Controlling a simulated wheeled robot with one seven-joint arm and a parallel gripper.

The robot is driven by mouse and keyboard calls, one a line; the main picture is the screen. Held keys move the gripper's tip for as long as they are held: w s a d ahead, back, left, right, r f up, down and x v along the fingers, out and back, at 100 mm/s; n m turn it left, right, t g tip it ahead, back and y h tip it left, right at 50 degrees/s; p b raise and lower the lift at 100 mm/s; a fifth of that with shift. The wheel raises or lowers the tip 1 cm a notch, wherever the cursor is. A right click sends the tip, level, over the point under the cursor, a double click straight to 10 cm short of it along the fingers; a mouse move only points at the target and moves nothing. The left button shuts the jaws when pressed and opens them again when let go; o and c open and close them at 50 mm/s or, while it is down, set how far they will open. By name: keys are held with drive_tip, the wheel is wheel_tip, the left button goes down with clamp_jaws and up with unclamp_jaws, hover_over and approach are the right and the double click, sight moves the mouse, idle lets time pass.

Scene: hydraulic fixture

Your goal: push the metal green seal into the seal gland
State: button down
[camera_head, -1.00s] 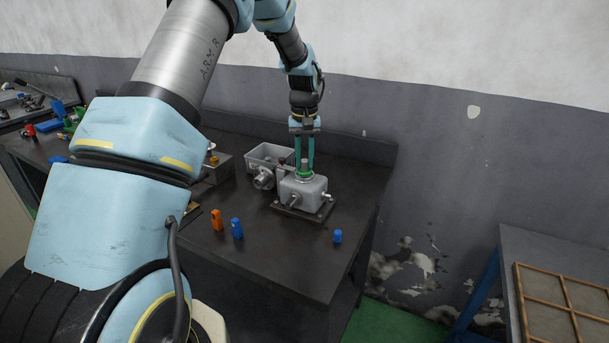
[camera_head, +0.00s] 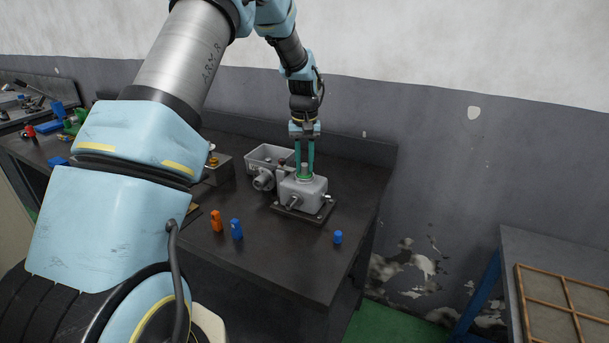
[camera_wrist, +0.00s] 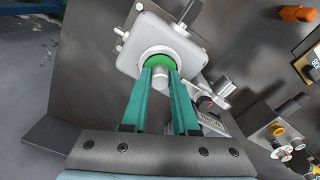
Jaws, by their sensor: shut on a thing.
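The metal green seal (camera_wrist: 158,61) shows as a green ring in the wrist view, at the top of the grey housing (camera_head: 303,195). It also shows as a thin green band in the head view (camera_head: 304,177). A metal shaft stands up through its middle. My gripper (camera_head: 304,172) points down over the housing, and its two teal fingers (camera_wrist: 160,72) are shut on the seal, one on each side of the shaft. The gland under the seal is hidden, so I cannot tell how deep the seal sits.
The housing stands on a dark plate on the black bench (camera_head: 270,250). A grey bin (camera_head: 268,155) and a metal fitting (camera_head: 263,180) are behind and left. An orange piece (camera_head: 217,220), a blue piece (camera_head: 237,228) and a small blue piece (camera_head: 338,237) stand in front.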

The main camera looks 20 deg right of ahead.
drive_tip(key=shift+f, duration=0.1)
drive_tip(key=c, duration=0.6)
unclamp_jaws()
wheel_tip(320, 180, up, 10)
drive_tip(key=b, duration=0.4)
drive_tip(key=s+a+f+n, duration=0.1)
drive_tip(key=s+a, duration=0.2)
drive_tip(key=a, duration=0.5)
drive_tip(key=s+a+f, duration=0.1)
drive_tip(key=s+a, duration=0.3)
drive_tip(key=a, duration=0.4)
drive_tip(key=s+a+f, duration=0.2)
drive_tip(key=s+a, duration=0.4)
drive_tip(key=s, duration=0.1)
drive_tip(key=s+a+f+n+t, duration=0.1)
drive_tip(key=s+a+f, duration=0.2)
drive_tip(key=s+a, duration=0.3)
drive_tip(key=shift+s+a+t, duration=0.15)
drive_tip(key=shift+s+t, duration=0.15)
drive_tip(key=shift+s, duration=0.15)
